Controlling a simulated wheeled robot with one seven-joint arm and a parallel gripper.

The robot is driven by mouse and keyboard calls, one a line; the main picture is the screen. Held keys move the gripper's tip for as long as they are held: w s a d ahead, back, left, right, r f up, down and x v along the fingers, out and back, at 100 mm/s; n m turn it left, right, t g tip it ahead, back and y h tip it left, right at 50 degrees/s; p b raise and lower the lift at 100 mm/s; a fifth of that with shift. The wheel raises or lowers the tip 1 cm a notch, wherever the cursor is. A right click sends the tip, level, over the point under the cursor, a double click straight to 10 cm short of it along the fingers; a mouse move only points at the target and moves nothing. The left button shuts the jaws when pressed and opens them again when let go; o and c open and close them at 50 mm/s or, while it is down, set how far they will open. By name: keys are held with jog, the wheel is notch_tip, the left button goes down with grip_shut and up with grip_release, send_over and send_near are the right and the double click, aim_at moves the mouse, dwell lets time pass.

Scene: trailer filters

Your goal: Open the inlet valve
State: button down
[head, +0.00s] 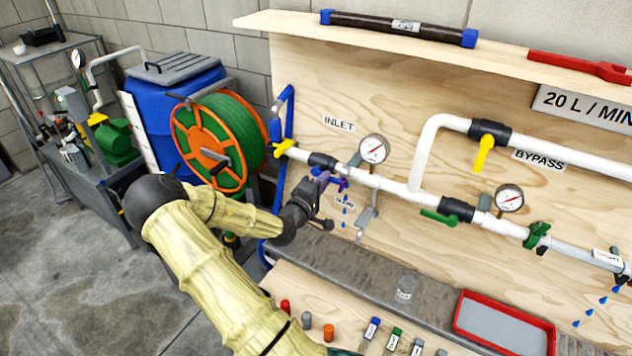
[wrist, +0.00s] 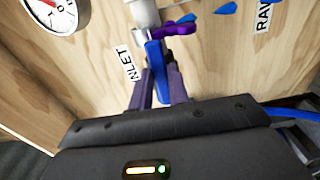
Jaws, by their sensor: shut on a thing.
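The inlet valve (head: 322,160) is a black body on the white pipe, below and left of the INLET label (head: 339,123). Its blue lever (wrist: 157,72) shows in the wrist view, running from the pipe down between my fingers. My gripper (head: 318,187) is just below the valve in the head view, and its fingers (wrist: 157,88) are shut on the blue lever in the wrist view. A small purple tap handle (wrist: 174,29) is close beside the lever's upper end.
A pressure gauge (head: 373,149) stands on the pipe right of the valve. The bypass valve has a yellow lever (head: 484,153); another valve has a green lever (head: 438,218). A yellow hose coupling (head: 284,147) is at left. A glass jar (head: 406,287) and red tray (head: 503,325) are below.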

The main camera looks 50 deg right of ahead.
jog(key=shift+r+n, duration=0.1)
jog(key=shift+n, duration=0.3)
jog(key=c, duration=1.3)
grip_release()
jog(key=shift+c, duration=0.2)
jog(key=shift+a, duration=0.1)
jog(key=b+v, duration=0.3)
jog(key=v, duration=1.4)
jog(key=shift+a, duration=0.1)
